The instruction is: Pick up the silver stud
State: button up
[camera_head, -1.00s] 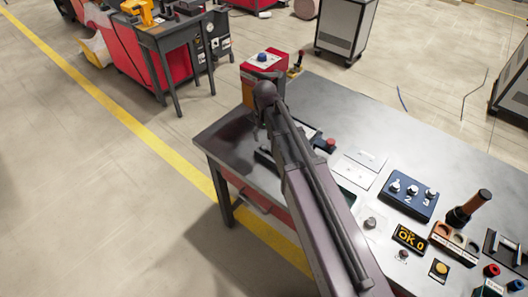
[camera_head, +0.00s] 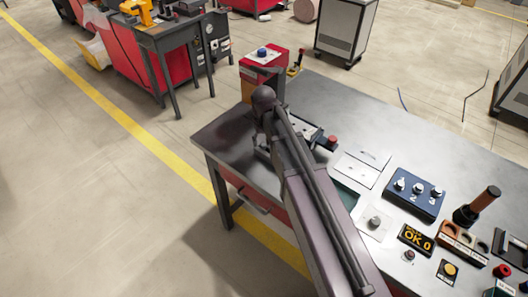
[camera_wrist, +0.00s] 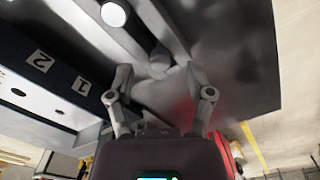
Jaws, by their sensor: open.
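In the wrist view my gripper (camera_wrist: 160,82) is open, with one jointed finger on each side. A small silver rounded piece (camera_wrist: 159,60) shows just beyond and between the fingertips, on a grey channel; it looks like the silver stud. I cannot tell whether the fingers touch it. A brighter round silver piece (camera_wrist: 114,14) lies farther along the channel, up and left.
A dark blue panel with labels 1 and 2 (camera_wrist: 60,75) runs along the left of the wrist view.

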jog(key=shift+f+b, duration=0.3)
jog(key=shift+f, duration=0.25)
jog(key=shift+c, duration=0.2)
grip_shut()
